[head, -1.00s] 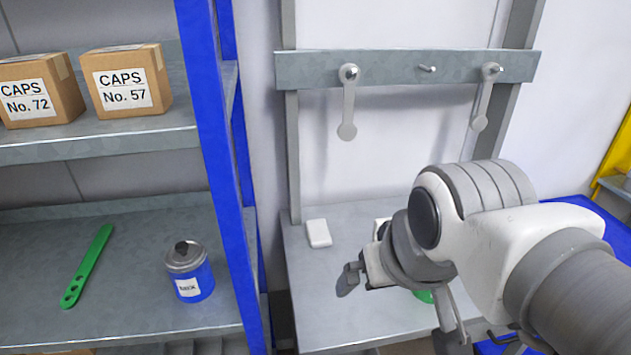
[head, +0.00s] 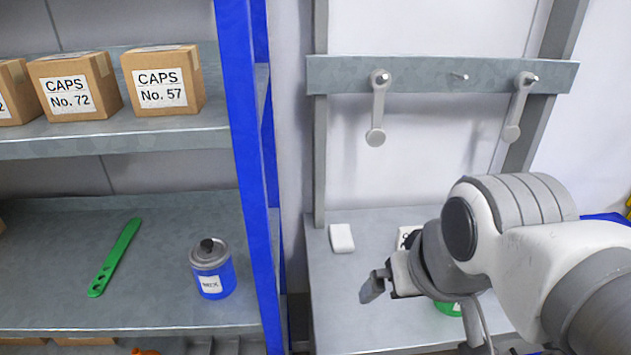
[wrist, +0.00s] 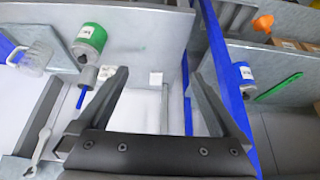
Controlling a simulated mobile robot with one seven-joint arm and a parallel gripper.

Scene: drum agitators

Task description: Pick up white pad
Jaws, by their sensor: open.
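The white pad (head: 342,238) is a small white block lying flat on the grey bench at its back left, near the blue shelf post. It also shows in the wrist view as a small pale square (wrist: 155,78), between the fingers in the picture. My gripper (wrist: 160,72) is open and empty. In the head view its one clear finger is right of and nearer than the pad, apart from it. The other finger is partly hidden by my arm.
A white item with dark marks (head: 404,236) and a green can (wrist: 88,38) are on the bench, partly behind my arm in the head view. A blue post (head: 250,170) borders the bench's left. A rail (head: 440,75) with hanging grey levers is above. The bench front left is clear.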

